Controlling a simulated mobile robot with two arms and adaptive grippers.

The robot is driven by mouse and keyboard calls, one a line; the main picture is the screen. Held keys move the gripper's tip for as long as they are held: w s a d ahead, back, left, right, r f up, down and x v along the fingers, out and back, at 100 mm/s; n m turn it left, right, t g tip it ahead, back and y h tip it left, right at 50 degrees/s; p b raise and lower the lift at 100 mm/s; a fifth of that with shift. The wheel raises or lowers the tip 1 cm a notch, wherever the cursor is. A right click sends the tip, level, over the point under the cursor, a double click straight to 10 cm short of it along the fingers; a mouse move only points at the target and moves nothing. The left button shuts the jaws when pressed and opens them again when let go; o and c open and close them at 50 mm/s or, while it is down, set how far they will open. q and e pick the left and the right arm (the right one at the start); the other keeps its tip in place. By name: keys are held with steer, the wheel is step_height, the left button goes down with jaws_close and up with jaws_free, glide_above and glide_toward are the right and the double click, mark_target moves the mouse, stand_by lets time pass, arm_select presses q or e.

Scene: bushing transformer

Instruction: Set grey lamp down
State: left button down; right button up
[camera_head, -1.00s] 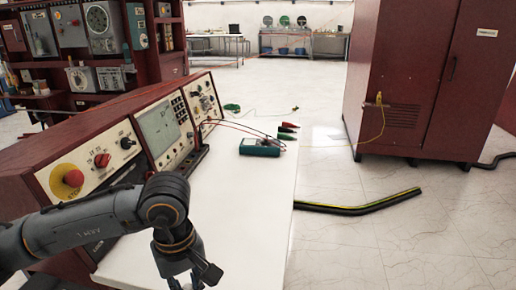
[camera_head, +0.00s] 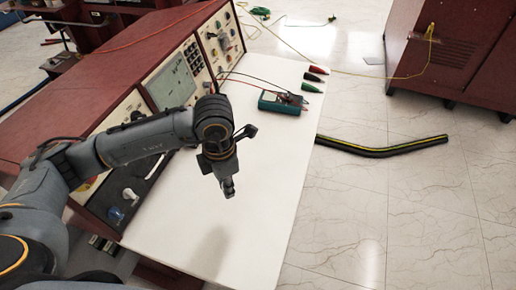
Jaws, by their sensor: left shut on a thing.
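My left gripper (camera_head: 228,186) hangs above the white tabletop (camera_head: 255,225), pointing down, with its arm coming in from the left. It is shut on a small grey piece at its tip, which I take to be the grey lamp; the fingers and the lamp are too small and dark to tell apart clearly. The tip looks clear of the tabletop, and a soft shadow lies on the table below it. My right gripper is not in view.
A red control console (camera_head: 165,85) with dials and a screen runs along the table's left side. A green meter (camera_head: 283,103) with leads lies near the far right edge, beside red and green clips (camera_head: 317,71). The near tabletop is clear. A black hose (camera_head: 385,151) lies on the floor.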

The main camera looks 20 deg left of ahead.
arm_select(q)
steer(key=w+d+f+p, duration=0.1)
steer(key=w+d+f, duration=0.15)
steer(key=w, duration=0.35)
steer(key=p, duration=0.1)
glide_above(254, 185)
step_height(254, 185, down, 6)
steer(key=shift+f, duration=0.2)
step_height(254, 185, down, 3)
steer(key=shift+w+r+p, duration=0.1)
steer(key=shift+p, duration=0.55)
steer(key=shift+f, duration=0.3)
steer(key=c, duration=1.7)
jaws_free()
steer(key=shift+b, duration=0.3)
steer(key=o, duration=0.5)
